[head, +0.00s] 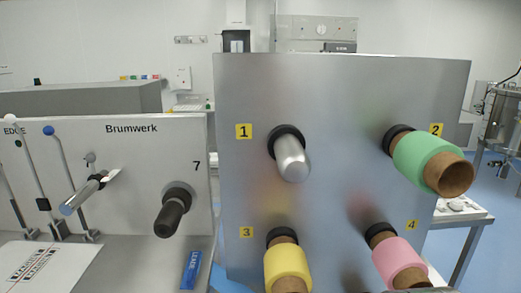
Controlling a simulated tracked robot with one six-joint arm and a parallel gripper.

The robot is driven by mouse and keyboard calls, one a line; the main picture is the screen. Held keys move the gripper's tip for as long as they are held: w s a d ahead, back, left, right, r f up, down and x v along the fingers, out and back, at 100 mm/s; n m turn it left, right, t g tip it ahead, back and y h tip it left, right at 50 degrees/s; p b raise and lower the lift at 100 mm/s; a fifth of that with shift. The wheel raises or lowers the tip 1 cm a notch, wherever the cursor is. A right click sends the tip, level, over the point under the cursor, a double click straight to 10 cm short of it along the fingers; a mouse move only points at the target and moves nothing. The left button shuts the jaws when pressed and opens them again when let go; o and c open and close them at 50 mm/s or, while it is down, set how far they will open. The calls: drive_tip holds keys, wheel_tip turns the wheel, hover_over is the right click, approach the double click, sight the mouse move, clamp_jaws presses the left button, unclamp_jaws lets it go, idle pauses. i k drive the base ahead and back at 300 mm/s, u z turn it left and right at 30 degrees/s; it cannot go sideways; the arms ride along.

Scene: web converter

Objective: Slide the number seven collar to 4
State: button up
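On the left Brumwerk panel, the label "7" sits above a dark grey, rod-like part (170,216) with a black round collar (178,192) at its base. The part sticks out toward me and down. On the right metal panel, the yellow label 4 (411,225) is beside a spindle with a black collar (379,231) at its base, a brown core and a pink roll (398,258) around it. The lower end of that core is near the bottom edge of the picture. My gripper is not in view.
The metal panel (340,90) also has a bare silver spindle (291,158) at 1, a green roll (425,158) at 2 and a yellow roll (288,267) at 3. Levers (61,160) and a chrome rod (82,195) stick out at the left. A blue leaflet (191,270) lies below 7.

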sight(91, 158)
drive_tip(key=u, duration=1.45)
drive_tip(key=k, duration=0.6)
drive_tip(key=u, duration=0.35)
drive_tip(key=i, duration=0.75)
drive_tip(key=u, duration=0.5)
drive_tip(key=i, duration=0.5)
drive_tip(key=u, duration=0.25)
